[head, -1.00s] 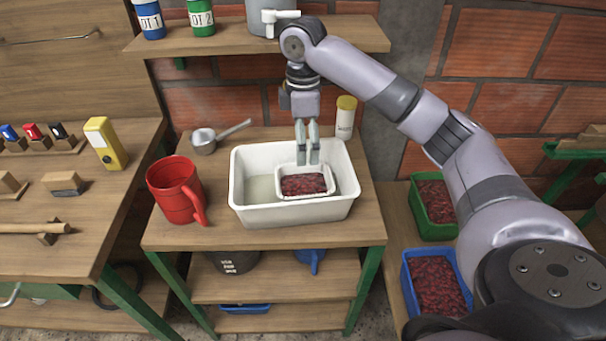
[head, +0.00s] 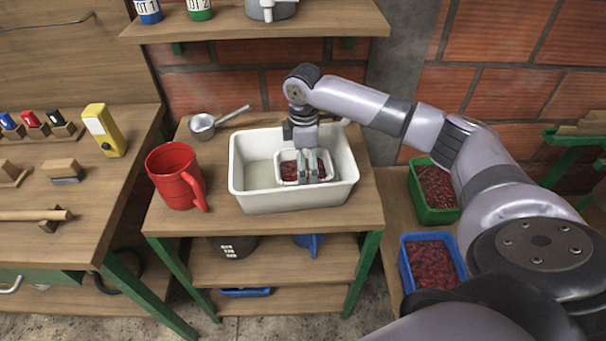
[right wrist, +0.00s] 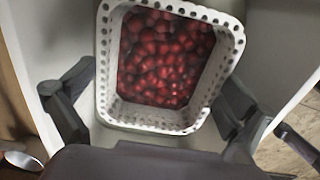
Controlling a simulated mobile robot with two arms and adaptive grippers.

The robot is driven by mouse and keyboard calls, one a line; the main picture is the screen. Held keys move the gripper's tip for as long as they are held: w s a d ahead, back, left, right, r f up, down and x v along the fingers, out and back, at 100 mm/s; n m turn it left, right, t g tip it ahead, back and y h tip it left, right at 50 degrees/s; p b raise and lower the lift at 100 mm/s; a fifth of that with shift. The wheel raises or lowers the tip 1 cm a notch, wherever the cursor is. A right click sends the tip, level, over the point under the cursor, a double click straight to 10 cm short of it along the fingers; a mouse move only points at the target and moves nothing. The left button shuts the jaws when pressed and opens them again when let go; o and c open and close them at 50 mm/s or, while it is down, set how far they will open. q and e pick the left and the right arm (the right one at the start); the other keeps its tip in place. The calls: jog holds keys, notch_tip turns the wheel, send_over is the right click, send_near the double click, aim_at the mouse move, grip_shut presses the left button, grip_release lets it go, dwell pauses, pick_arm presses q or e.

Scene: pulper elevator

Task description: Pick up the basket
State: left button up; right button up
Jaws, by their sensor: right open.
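The basket is white and perforated, filled with dark red fruit, and sits inside a white tub (head: 252,203) on the small wooden table. In the head view the basket (head: 288,181) is partly hidden by my right gripper (head: 312,172), which points down into the tub. In the right wrist view the basket (right wrist: 104,60) lies between the spread fingers of my right gripper (right wrist: 150,92). One finger is at its left and one at its right. The gripper is open; I cannot tell whether either finger touches the basket. My left gripper is not in view.
A red jug (head: 176,177) stands left of the tub, with a small metal pan (head: 203,125) behind it. A shelf (head: 250,24) overhangs the table's back. Green (head: 417,201) and blue (head: 408,278) crates of red fruit stand at the right.

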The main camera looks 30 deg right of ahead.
notch_tip(320, 180, down, 4)
jog(key=shift+f, duration=0.1)
jog(key=c, duration=1.4)
notch_tip(320, 180, up, 20)
dwell(0.4)
